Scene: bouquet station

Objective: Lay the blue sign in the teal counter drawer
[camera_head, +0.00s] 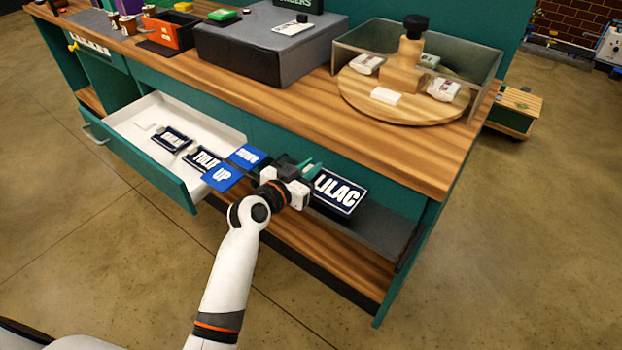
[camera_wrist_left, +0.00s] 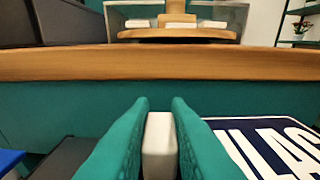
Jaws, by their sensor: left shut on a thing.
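The teal counter drawer (camera_head: 150,172) is pulled out, with a white inside. Two dark navy signs with white letters lie in it, one reading TULIP (camera_head: 203,158). Two bright blue signs, one reading UP (camera_head: 222,177) and one behind it (camera_head: 248,157), are at the drawer's right side. My left gripper (camera_head: 297,176) is right of them, shut on a white tab (camera_wrist_left: 160,146). A navy LILAC sign (camera_head: 340,192) is just right of the gripper and shows in the left wrist view (camera_wrist_left: 270,148). The fingers hide whether the tab joins it. My right gripper is out of view.
The wooden counter top (camera_head: 300,115) overhangs the gripper's area. A grey box (camera_head: 265,50) and a round wooden turntable (camera_head: 400,105) stand on it. A dark grey shelf surface (camera_head: 375,228) lies below the LILAC sign.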

